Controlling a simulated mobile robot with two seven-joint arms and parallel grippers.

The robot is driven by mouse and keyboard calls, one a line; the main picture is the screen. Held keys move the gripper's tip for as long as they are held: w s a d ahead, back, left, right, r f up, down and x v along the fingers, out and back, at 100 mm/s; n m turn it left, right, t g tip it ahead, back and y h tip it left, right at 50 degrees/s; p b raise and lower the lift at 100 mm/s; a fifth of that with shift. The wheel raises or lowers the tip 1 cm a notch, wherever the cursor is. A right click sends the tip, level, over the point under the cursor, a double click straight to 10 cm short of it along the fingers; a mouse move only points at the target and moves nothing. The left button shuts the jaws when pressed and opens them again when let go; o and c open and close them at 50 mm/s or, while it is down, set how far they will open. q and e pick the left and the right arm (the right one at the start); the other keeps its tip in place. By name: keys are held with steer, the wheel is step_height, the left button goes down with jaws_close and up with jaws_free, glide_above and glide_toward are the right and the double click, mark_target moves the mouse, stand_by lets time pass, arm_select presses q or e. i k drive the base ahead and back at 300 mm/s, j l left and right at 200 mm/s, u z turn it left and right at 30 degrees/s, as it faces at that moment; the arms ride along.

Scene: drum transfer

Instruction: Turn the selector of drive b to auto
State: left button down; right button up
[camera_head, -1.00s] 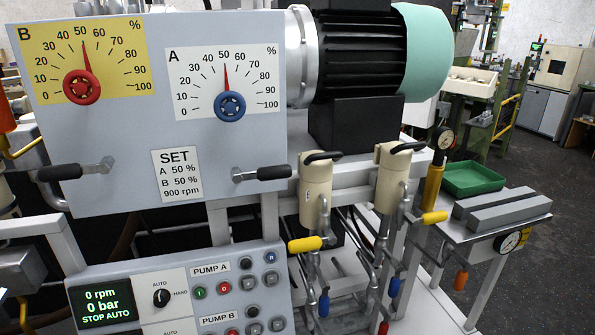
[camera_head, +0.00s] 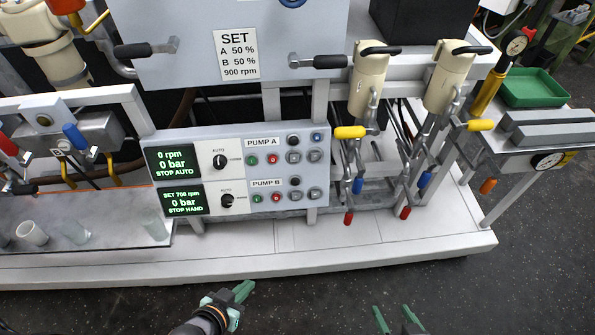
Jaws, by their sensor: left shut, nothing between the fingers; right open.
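The lower selector (camera_head: 228,200), a black knob in the PUMP B row, sits on the grey control panel (camera_head: 268,170). AUTO is printed above it and small print stands to its right; its exact pointing is too small to tell. The lower display (camera_head: 184,201) beside it reads SET 700 rpm, 0 bar, STOP HAND. The upper selector (camera_head: 220,161) belongs to the PUMP A row, whose display (camera_head: 172,162) reads STOP AUTO. My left gripper (camera_head: 243,289) has green fingers closed together, below the panel and apart from it. My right gripper (camera_head: 394,318) is open and empty, its fingers at the bottom edge.
A white base ledge (camera_head: 330,238) runs between my grippers and the panel. Yellow-handled valves (camera_head: 349,132) and hoses stand right of the panel. Cups (camera_head: 32,233) stand on a tray at left. A green tray (camera_head: 533,88) lies at far right. Dark floor is clear in front.

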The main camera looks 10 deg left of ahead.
mark_target(228, 200)
steer(key=u, duration=1)
